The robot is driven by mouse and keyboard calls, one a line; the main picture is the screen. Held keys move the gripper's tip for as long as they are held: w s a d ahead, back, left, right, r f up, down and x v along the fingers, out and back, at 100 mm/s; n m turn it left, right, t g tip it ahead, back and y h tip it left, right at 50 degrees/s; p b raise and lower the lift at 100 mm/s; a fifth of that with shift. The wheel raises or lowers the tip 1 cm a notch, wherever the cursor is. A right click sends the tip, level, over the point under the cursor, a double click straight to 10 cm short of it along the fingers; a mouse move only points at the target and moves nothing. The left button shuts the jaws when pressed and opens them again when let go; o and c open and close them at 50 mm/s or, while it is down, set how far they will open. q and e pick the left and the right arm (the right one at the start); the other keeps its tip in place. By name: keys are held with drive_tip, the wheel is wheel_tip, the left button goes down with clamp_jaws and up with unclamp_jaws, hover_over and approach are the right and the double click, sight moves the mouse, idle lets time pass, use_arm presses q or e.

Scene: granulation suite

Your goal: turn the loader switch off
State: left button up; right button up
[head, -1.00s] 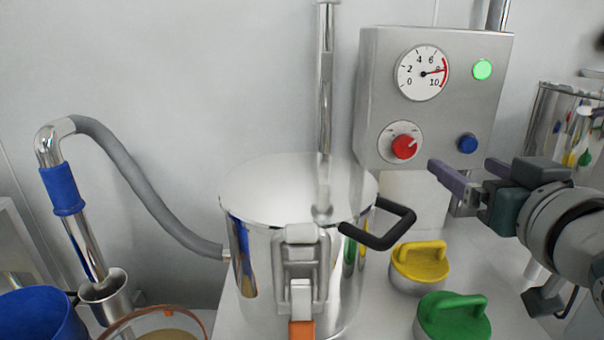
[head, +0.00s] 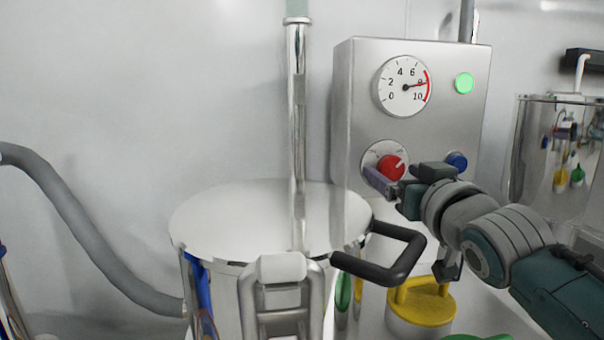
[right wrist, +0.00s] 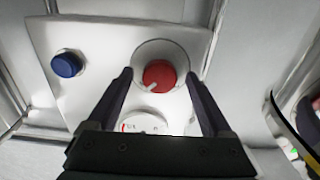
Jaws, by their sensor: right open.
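The loader switch is a red round knob (head: 390,167) with a pale pointer on a light round plate, low on the grey control box (head: 348,110). Its pointer aims up and right in the head view. My right gripper (head: 391,172) is open in front of the knob, covering its lower part. In the right wrist view the red knob (right wrist: 159,75) shows between the two fingertips (right wrist: 158,72), one on each side. I cannot tell whether they touch it. A green lamp (head: 464,83) on the box looks lit. My left gripper is not in view.
A gauge (head: 403,87) sits above the knob and a blue button (head: 457,161) to its right. A steel vessel (head: 250,215) with a black handle (head: 385,262) stands in front. A yellow-topped piece (head: 423,303) lies below my right arm.

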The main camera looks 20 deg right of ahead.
drive_tip(key=shift+c, duration=0.3)
clamp_jaws()
idle(0.5)
drive_tip(key=shift+n, duration=0.3)
drive_tip(key=n+p, duration=0.1)
drive_tip(key=n, duration=0.1)
drive_tip(key=shift+r+n, duration=0.1)
drive_tip(key=shift+n, duration=0.3)
drive_tip(key=n+p, duration=0.1)
drive_tip(key=n, duration=0.3)
drive_tip(key=shift+d+n, duration=0.1)
drive_tip(key=shift+n, duration=0.2)
drive_tip(key=n, duration=0.9)
drive_tip(key=shift+n, duration=0.6)
